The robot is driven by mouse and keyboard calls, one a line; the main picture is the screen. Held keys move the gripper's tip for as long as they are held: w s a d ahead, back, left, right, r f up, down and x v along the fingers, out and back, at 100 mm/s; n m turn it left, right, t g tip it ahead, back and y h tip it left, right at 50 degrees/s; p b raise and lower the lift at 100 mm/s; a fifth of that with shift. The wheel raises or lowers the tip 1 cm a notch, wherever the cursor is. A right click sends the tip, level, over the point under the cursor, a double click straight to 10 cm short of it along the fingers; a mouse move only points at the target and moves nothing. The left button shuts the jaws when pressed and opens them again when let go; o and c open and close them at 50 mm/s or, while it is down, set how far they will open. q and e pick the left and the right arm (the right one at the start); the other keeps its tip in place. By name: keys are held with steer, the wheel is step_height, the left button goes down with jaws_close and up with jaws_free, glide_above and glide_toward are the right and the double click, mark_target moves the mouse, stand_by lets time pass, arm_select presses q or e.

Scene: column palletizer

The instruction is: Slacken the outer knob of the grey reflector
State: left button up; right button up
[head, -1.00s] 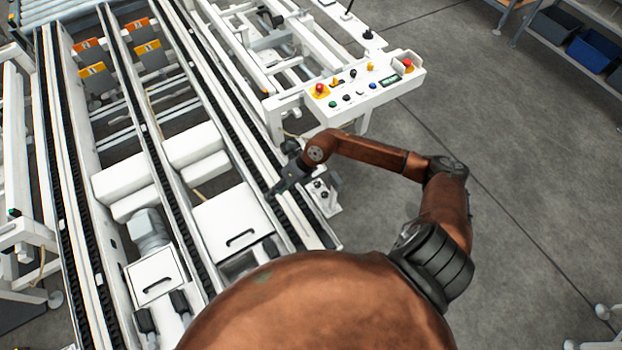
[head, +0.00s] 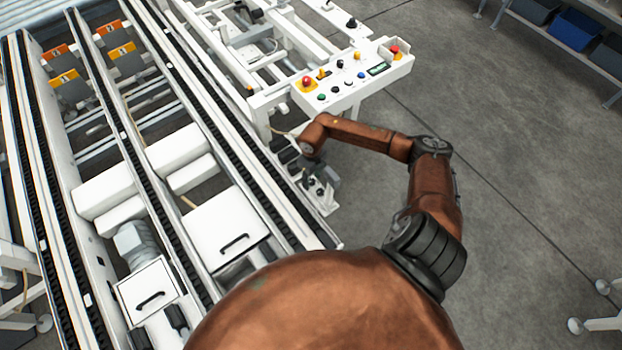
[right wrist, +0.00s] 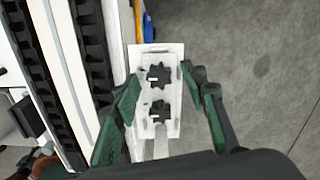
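A pale bracket plate (right wrist: 146,58) with two black star-shaped knobs stands beside the conveyor rail. In the right wrist view one knob (right wrist: 158,74) sits farther up the picture and the other knob (right wrist: 160,111) sits lower. The plate also shows in the head view (head: 327,207), partly covered by my gripper. I cannot make out the grey reflector itself. My right gripper (right wrist: 164,78) is open, with green-padded fingers to the left and right of the plate, apart from the knobs. It also shows in the head view (head: 318,178). My left gripper is out of view.
The conveyor's dark chain rail (right wrist: 90,45) runs close along the plate's left side. A control panel (head: 352,82) with coloured buttons stands just beyond my right forearm. Open grey floor (head: 520,190) lies to the right.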

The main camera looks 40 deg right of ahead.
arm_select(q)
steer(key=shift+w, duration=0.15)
arm_select(e)
steer(key=shift+f, duration=0.1)
steer(key=shift+c, duration=0.5)
jaws_close()
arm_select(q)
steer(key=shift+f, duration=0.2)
arm_select(e)
steer(key=shift+n, duration=0.4)
steer(key=n+b, duration=0.1)
steer(key=n, duration=0.1)
steer(key=shift+n, duration=0.4)
steer(key=n+b, duration=0.2)
steer(key=n, duration=0.2)
steer(key=shift+n, duration=0.3)
steer(key=n+b, duration=0.1)
steer(key=n, duration=0.3)
steer(key=shift+b, duration=0.3)
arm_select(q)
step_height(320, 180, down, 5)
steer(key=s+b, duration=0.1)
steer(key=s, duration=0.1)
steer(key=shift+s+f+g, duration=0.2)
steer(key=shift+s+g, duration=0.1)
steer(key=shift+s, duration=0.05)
arm_select(e)
steer(key=n, duration=0.4)
steer(key=shift+n, duration=0.3)
